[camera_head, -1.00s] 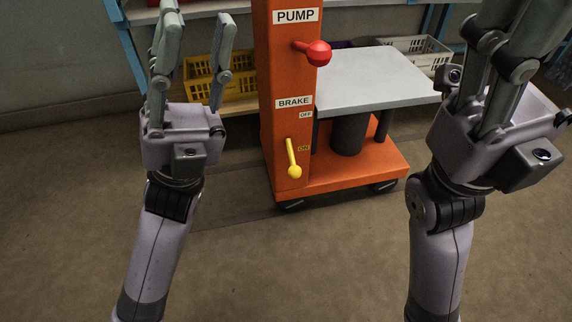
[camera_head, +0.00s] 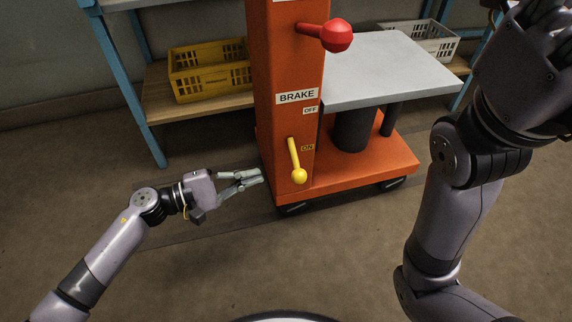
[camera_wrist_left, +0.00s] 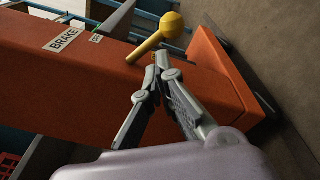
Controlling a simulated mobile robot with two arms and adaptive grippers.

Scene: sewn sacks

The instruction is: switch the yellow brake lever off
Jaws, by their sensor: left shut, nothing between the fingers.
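The yellow brake lever (camera_head: 298,168) is on the front of the orange column (camera_head: 284,60). It hangs down with its ball at the bottom, beside the ON label (camera_head: 307,147); the OFF label (camera_head: 310,110) is higher up. My left gripper (camera_head: 262,176) is shut and empty, pointing right, left of the lever and about level with its ball. In the left wrist view the closed fingertips (camera_wrist_left: 163,60) appear close beside the lever (camera_wrist_left: 158,36); contact cannot be told. My right gripper (camera_head: 530,70) is at the upper right, its fingers mostly cut off.
A red-knobbed pump lever (camera_head: 335,36) sticks out above the brake lever. A grey platform (camera_head: 385,70) stands right of the column on the orange base (camera_head: 375,165). A yellow crate (camera_head: 210,72) sits on a shelf behind. The floor in front is clear.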

